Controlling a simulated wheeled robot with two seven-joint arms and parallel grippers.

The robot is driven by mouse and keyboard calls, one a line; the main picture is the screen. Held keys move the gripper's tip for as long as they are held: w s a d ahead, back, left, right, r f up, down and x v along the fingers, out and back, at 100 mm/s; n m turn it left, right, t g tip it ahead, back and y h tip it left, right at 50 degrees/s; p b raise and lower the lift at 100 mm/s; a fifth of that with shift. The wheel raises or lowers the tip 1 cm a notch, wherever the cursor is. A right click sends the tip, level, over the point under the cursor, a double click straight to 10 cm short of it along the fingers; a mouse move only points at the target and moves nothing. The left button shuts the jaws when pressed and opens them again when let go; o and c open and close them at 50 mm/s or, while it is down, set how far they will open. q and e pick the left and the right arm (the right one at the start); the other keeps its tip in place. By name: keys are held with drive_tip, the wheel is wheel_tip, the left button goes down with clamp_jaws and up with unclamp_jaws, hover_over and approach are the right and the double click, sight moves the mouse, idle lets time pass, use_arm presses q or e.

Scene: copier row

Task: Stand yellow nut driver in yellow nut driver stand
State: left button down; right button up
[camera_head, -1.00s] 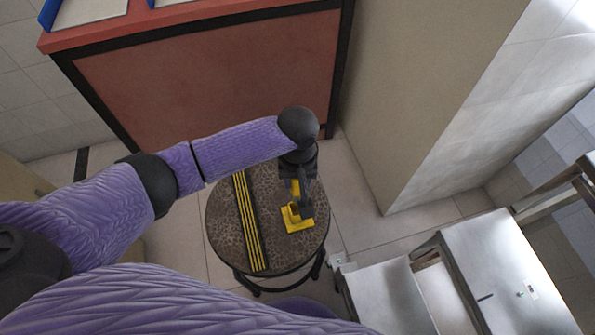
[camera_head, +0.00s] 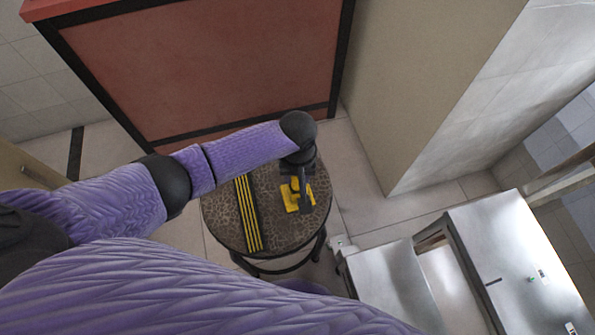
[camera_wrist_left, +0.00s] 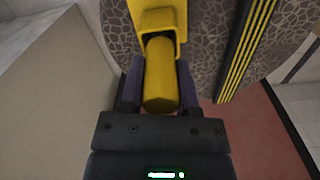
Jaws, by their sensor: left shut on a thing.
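My left gripper (camera_head: 304,200) is over the right part of the round stool top, at the yellow nut driver stand (camera_head: 290,201). In the left wrist view its two dark fingers (camera_wrist_left: 158,85) are shut on the yellow nut driver (camera_wrist_left: 160,78), whose rounded handle shows between them. The driver's far end meets the stand's square yellow opening (camera_wrist_left: 158,20). I cannot tell how far in it is, or whether it touches the stand. In the head view the gripper covers most of the driver and part of the stand. My right gripper is not in view.
The speckled round stool top (camera_head: 222,211) carries a black strip with yellow lines (camera_head: 248,213) left of the stand. A red-panelled counter (camera_head: 200,65) stands behind, a beige pillar (camera_head: 400,90) at back right, and a metal bench (camera_head: 510,260) at right.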

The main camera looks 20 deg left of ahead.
use_arm(q)
drive_tip(key=shift+f, duration=0.15)
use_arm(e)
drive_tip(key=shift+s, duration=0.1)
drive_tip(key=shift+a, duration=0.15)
use_arm(q)
drive_tip(key=shift+f, duration=0.1)
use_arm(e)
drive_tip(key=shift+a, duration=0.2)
use_arm(q)
drive_tip(key=shift+c, duration=1.2)
unclamp_jaws()
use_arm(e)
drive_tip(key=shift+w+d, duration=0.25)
